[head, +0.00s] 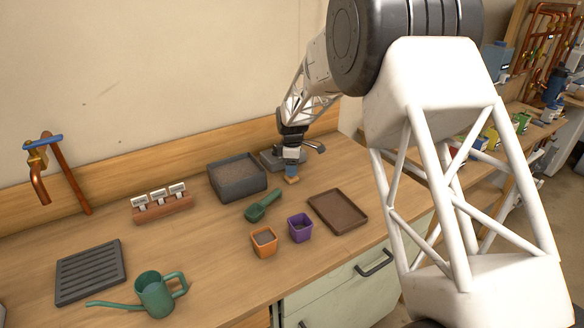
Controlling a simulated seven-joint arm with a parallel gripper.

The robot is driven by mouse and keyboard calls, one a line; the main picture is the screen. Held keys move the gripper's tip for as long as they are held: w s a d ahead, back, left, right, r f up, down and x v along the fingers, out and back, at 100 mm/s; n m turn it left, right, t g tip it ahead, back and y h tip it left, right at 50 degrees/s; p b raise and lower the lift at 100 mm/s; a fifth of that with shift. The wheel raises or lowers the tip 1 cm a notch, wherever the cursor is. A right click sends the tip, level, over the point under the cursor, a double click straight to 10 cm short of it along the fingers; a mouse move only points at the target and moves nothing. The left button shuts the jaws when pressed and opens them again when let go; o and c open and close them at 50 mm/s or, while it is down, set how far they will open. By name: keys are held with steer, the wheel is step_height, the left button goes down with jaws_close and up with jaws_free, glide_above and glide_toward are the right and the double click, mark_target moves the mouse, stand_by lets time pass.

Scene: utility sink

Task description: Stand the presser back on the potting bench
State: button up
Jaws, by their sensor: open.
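My gripper (291,153) points down over the back of the wooden potting bench (195,240), just right of the dark tray of soil. Its fingers are small in view, and the open gap between them is hard to make out. A small piece with a blue upper part and a tan wooden foot, which looks like the presser (292,179), is right below the fingertips. It looks upright with its foot on the bench. I cannot tell whether the fingers touch it or stand around it.
A grey object (269,161) sits behind the gripper. Nearby are the soil tray (232,190), green scoop (262,207), orange pot (264,252), purple pot (300,238) and brown tray (350,222). A label rack (162,212), slotted mat (90,285) and watering can (155,296) stand left.

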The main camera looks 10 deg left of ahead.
step_height(320, 180, up, 12)
steer(key=shift+f, duration=0.1)
stand_by(0.5)
stand_by(0.8)
steer(key=shift+s+d, duration=0.1)
steer(key=shift+d, duration=0.15)
steer(key=s+d+r+m+t, duration=0.1)
steer(key=s+d+r+m, duration=0.5)
steer(key=s+d, duration=0.6)
steer(key=s+d+r+m, duration=0.4)
steer(key=s+d+r, duration=0.45)
steer(key=d, duration=0.45)
steer(key=s+d+f+m, duration=0.1)
steer(key=s+d+m, duration=0.2)
steer(key=s, duration=0.7)
steer(key=s+d+f+m+t, duration=0.1)
steer(key=s+d+f+m, duration=0.1)
steer(key=s+d, duration=0.4)
steer(key=s+d+f+m, duration=0.2)
steer(key=s+d+m, duration=0.3)
steer(key=s, duration=1)
steer(key=shift+s+d+t, duration=0.15)
steer(key=shift+d+t, duration=0.05)
steer(key=shift+t, duration=0.1)
